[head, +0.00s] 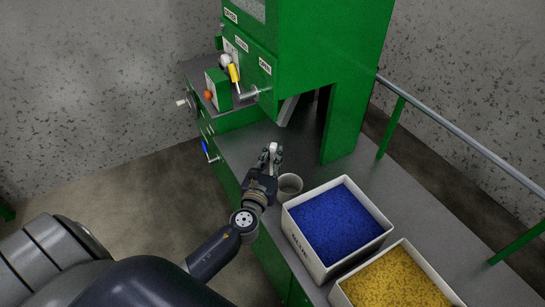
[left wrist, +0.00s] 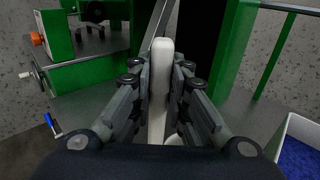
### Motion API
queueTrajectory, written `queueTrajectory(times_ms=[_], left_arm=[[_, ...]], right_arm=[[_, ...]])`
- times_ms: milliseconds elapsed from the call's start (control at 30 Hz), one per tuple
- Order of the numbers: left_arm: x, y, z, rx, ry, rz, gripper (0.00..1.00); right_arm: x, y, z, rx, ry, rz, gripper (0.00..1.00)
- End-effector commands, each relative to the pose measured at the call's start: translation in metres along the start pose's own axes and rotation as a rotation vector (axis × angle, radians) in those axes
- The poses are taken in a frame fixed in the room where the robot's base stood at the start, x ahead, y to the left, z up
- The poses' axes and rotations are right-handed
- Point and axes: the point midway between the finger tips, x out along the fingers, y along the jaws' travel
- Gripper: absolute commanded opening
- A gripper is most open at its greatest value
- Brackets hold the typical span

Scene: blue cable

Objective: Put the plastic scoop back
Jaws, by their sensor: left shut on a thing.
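My left gripper (head: 269,160) is shut on the white handle of the plastic scoop (head: 273,149), above the grey bench top beside the green machine. In the left wrist view, the scoop's pale handle (left wrist: 158,85) stands upright between the two dark fingers of the left gripper (left wrist: 160,85). A whitish round cup (head: 290,184) shows just right of the gripper. I cannot tell whether it is the scoop's bowl or a separate cup. My right gripper is not in view.
A white box of blue pellets (head: 301,245) stands on the bench right of the cup, with a white box of yellow pellets (head: 427,265) in front. The green machine (head: 335,50) rises behind. A metal railing (head: 460,140) runs along the right.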

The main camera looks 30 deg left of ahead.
Motion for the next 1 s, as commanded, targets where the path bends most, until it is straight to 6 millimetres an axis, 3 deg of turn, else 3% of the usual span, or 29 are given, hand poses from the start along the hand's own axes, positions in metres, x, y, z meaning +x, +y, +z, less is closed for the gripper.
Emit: queueTrajectory(times_ms=[100,133,200,233,667,1000], left_arm=[[0.000,0.000,-0.004,0.000,0.000,0.000,0.00],[0.000,0.000,-0.004,0.000,0.000,0.000,0.18],[0.000,0.000,-0.003,0.000,0.000,0.000,0.34],[0.000,0.000,-0.003,0.000,0.000,0.000,0.36],[-0.002,0.000,0.000,0.000,0.001,0.000,0.36],[-0.061,0.000,-0.003,-0.001,0.003,-0.002,0.36]], right_arm=[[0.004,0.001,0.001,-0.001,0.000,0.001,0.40],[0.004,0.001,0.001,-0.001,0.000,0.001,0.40],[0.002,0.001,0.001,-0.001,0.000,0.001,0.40],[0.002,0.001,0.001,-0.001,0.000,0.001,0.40],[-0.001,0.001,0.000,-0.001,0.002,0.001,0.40],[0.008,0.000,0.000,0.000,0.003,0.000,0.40]])
